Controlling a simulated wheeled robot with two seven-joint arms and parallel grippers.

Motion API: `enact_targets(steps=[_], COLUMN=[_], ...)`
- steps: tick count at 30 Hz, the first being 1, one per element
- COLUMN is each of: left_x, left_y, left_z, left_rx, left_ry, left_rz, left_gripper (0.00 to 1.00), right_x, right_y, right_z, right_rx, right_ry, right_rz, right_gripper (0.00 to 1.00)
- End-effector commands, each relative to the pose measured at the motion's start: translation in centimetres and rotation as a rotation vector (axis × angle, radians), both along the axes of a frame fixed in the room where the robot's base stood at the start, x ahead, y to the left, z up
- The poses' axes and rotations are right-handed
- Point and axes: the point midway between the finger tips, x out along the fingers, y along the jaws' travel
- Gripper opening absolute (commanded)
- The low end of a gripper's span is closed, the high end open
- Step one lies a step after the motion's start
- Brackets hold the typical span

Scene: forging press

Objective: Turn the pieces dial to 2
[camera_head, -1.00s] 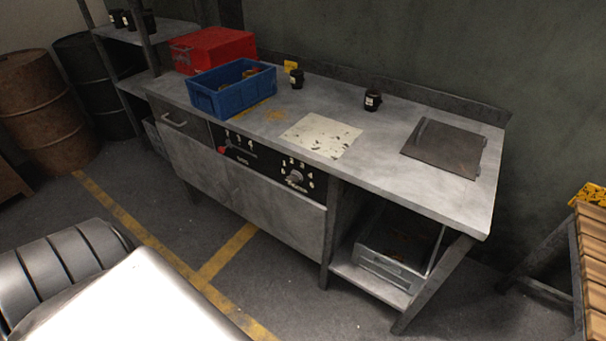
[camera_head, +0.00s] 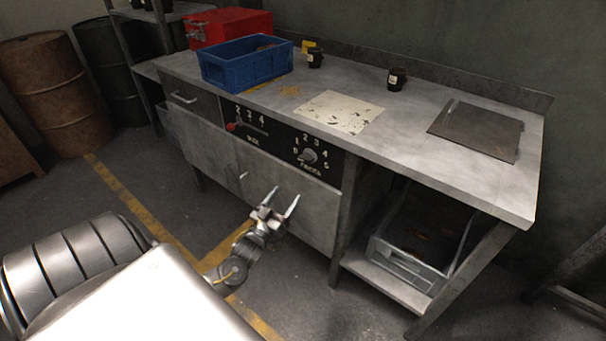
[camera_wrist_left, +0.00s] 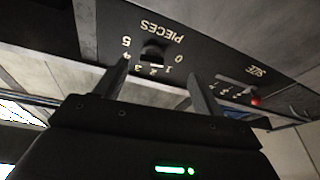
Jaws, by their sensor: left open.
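My right gripper is not in view.
The size slider with a red knob (camera_head: 232,127) is left of the dial on the same panel (camera_head: 275,140). A blue crate (camera_head: 245,70), a red box (camera_head: 230,27) and black cups (camera_head: 397,80) stand on the bench (camera_head: 400,125). A metal drawer (camera_head: 405,265) sits on the lower shelf.

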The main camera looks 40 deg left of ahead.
Motion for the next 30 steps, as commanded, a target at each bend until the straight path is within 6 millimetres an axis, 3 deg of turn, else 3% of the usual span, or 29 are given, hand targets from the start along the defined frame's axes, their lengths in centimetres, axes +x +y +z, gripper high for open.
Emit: enact_targets(steps=[3, 11, 24, 30], left_x=[0.1, 1.0, 8.0, 9.7], left_y=[0.0, 0.0, 0.7, 0.9], left_z=[2.5, 3.5, 6.3, 6.9], left_rx=[-0.009, -0.011, -0.011, -0.011], left_ry=[-0.083, -0.097, -0.095, -0.093], left_rz=[-0.022, -0.025, -0.024, -0.023], left_gripper=[0.69, 0.69, 0.69, 0.69], right_x=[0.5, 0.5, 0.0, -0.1], right_y=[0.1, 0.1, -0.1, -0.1], right_z=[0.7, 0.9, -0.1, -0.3], right_rx=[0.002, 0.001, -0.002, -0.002], right_ry=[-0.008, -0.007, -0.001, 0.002], right_rz=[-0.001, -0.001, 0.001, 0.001], right_gripper=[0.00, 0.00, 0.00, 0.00])
